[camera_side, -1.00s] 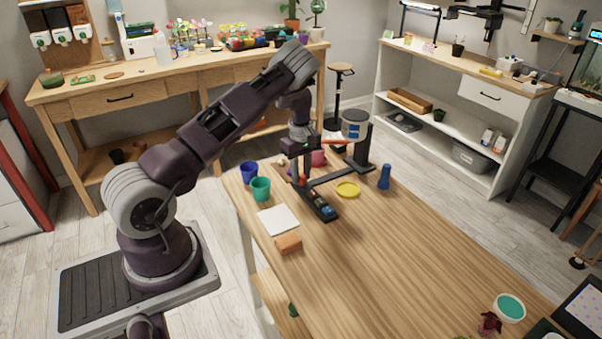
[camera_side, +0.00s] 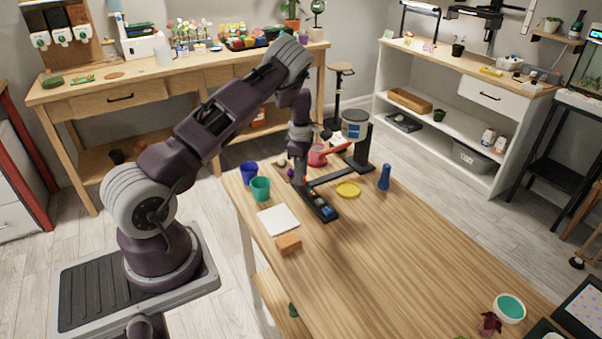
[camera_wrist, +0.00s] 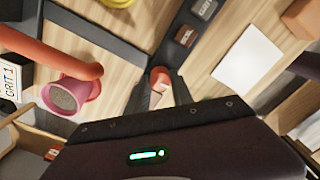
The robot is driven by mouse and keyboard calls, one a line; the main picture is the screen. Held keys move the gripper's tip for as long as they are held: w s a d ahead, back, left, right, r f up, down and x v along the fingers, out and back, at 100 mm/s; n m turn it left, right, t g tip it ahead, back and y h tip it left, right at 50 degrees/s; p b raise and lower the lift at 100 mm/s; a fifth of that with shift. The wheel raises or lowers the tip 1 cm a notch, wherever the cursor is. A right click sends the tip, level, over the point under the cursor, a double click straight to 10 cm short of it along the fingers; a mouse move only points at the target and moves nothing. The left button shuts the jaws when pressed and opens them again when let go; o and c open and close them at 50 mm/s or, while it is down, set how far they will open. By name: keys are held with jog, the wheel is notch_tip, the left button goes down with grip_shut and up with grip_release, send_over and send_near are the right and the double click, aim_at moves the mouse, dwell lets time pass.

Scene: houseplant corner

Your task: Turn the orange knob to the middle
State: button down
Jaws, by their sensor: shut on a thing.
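The orange knob (camera_wrist: 159,77) shows in the wrist view, with a pale part on its near side. My gripper (camera_wrist: 161,92) has its two dark fingers on either side of it and is shut on it. The knob sits on the black bar of the dispenser (camera_wrist: 115,40), close to the labelled keys (camera_wrist: 186,37). In the side view, my gripper (camera_side: 299,174) points down over the end of this bar, and the knob is hidden behind it. I cannot read the knob's exact setting.
A pink cup (camera_wrist: 70,95) stands under the red-orange spout (camera_wrist: 45,55), close to my gripper. A blue cup (camera_side: 249,173), green cup (camera_side: 261,188), white pad (camera_side: 277,219) and orange block (camera_side: 289,244) lie left and front.

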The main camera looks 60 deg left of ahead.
jog(key=shift+r, duration=0.1)
dwell(0.5)
jog(key=c, duration=1.1)
grip_release()
